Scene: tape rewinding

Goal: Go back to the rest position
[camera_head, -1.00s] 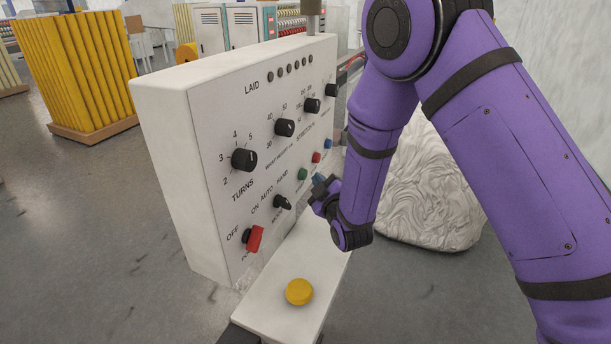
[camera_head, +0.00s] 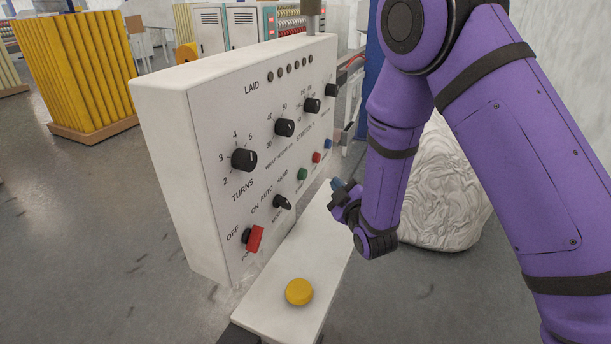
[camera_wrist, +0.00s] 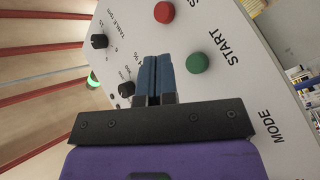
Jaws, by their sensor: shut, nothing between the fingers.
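My gripper (camera_head: 338,187) is in front of the white control panel (camera_head: 215,130), to the right of its mode knob, above the white shelf. In the wrist view its blue fingertips (camera_wrist: 155,80) are together with nothing between them. They point at the panel face, with a green START button (camera_wrist: 197,62) and a red button (camera_wrist: 164,12) beside them. In the head view the green button (camera_head: 302,174), red button (camera_head: 316,157) and blue button (camera_head: 329,143) are clear of the gripper.
A yellow round button (camera_head: 299,291) sits on the white shelf (camera_head: 270,318) below the panel. A white wrapped bundle (camera_head: 445,195) stands behind my arm. Yellow upright stacks (camera_head: 75,75) stand at the far left. Grey floor (camera_head: 90,220) is open at the left.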

